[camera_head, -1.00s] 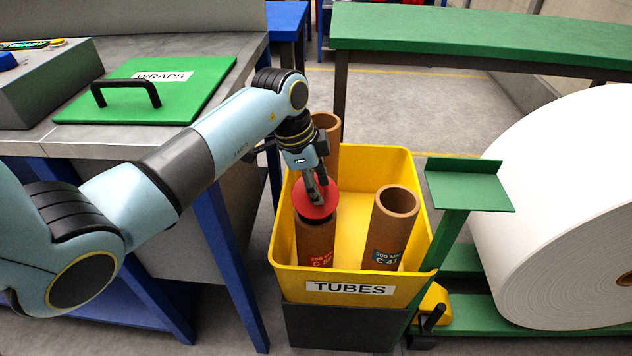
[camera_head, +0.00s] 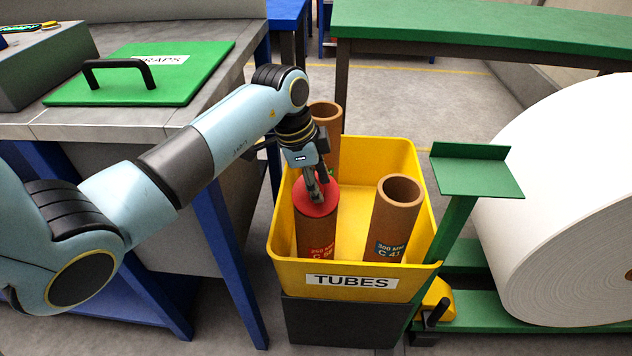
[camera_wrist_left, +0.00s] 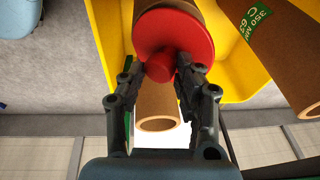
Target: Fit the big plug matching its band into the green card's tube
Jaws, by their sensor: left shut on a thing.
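A red plug (camera_head: 315,205) with a wide round flange sits at the mouth of the red-lettered brown tube (camera_head: 313,240) in the yellow bin. My left gripper (camera_head: 316,188) is shut on the plug's knob from above. In the left wrist view, both fingers (camera_wrist_left: 175,75) close on the knob of the red plug (camera_wrist_left: 178,40). How deep the plug sits is hidden by its flange. A blue-labelled tube (camera_head: 396,220) stands open at right, and another open tube (camera_head: 326,130) stands behind. The left wrist view also shows a tube with a green label (camera_wrist_left: 270,35). My right gripper is out of view.
The yellow bin (camera_head: 425,215) is marked TUBES. A green stand (camera_head: 477,172) rises beside it, near a large white roll (camera_head: 570,210). A green table (camera_head: 480,38) is behind.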

